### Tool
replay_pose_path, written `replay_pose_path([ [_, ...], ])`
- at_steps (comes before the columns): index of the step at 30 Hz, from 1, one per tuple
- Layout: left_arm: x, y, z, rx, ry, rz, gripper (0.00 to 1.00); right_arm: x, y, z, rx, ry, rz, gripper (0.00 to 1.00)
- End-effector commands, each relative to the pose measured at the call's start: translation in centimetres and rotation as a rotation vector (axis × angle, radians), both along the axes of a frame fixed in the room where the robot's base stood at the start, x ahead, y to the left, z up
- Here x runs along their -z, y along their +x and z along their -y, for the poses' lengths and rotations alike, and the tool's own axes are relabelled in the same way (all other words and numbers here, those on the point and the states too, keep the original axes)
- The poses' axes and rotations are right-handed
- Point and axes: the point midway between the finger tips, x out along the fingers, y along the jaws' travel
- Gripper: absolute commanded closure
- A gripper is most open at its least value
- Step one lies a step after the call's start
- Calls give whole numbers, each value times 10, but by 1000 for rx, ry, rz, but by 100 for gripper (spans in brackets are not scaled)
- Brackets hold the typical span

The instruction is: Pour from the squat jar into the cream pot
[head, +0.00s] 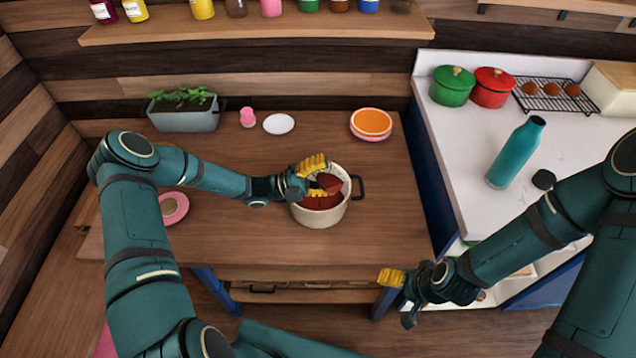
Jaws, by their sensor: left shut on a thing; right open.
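The cream pot (322,217) stands on the wooden table, with a dark handle on its right side and red-brown content visible inside. My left gripper (318,179) is over the pot's mouth, its yellow fingers shut on a small red-brown object, which I take to be the squat jar (329,182). The jar looks tilted over the pot; the fingers and pot rim hide part of it, and I cannot make out any stream. My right gripper (396,296) is open and empty, low beyond the table's front right corner.
On the table are a planter (186,117), a pink shaker-like item (247,117), a white plate (279,124), stacked orange dishes (371,124) and a pink ring-shaped dish (173,207). A white counter (470,140) at right holds pots and a teal bottle (515,153).

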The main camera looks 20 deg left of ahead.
Motion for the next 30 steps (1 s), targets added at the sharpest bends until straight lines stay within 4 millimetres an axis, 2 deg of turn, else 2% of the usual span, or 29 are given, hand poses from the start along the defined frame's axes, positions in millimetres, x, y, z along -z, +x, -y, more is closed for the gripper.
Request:
replay_pose_path([
  [30,-5,4,-3,0,-68,-86,80,-9,1,0,2,1,2,19],
])
